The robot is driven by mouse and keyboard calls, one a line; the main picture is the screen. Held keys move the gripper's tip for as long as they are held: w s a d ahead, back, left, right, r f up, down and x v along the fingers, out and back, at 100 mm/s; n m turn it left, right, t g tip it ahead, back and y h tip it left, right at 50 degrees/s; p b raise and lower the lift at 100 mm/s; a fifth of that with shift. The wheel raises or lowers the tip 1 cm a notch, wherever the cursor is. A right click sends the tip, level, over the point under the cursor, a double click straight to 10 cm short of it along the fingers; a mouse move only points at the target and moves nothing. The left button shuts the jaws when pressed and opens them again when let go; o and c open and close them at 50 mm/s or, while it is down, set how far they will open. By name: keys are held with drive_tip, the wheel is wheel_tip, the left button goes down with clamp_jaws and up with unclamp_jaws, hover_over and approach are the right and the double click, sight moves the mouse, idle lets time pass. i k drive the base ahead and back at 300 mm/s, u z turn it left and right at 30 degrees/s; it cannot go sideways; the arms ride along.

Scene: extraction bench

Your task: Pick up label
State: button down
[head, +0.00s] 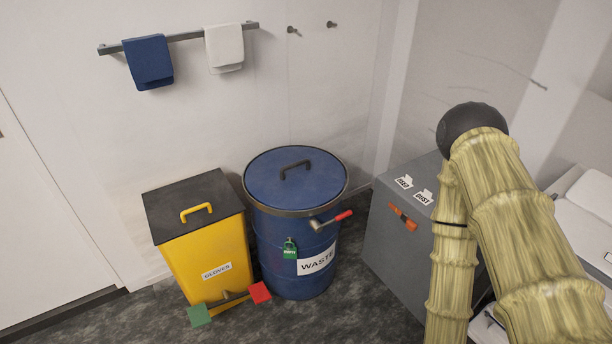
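Several white labels are in the head view, and I cannot tell which one is meant. Two small white tags with black lettering, a left tag (403,183) and a right tag (423,197), are at the upper edge of the grey box (385,240). A white "WASTE" label (317,261) is on the front of the blue drum (275,235). A white "GLOVES" label (217,271) is on the front of the yellow bin (188,258). My gripper is outside the view; only my sleeved arm shows at the right.
The drum has a closed lid (320,180), a red-ended lever (330,220) and a green padlock (290,249). Red (260,292) and green (199,315) plates are low by the yellow bin. A rail with blue (149,62) and white (224,47) cloths is on the wall.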

sight(407, 182)
drive_tip(key=u, duration=0.2)
drive_tip(key=k, duration=0.3)
drive_tip(key=z, duration=0.85)
drive_tip(key=i, duration=0.8)
drive_tip(key=u, duration=0.5)
drive_tip(key=i, duration=0.8)
drive_tip(key=u, duration=0.6)
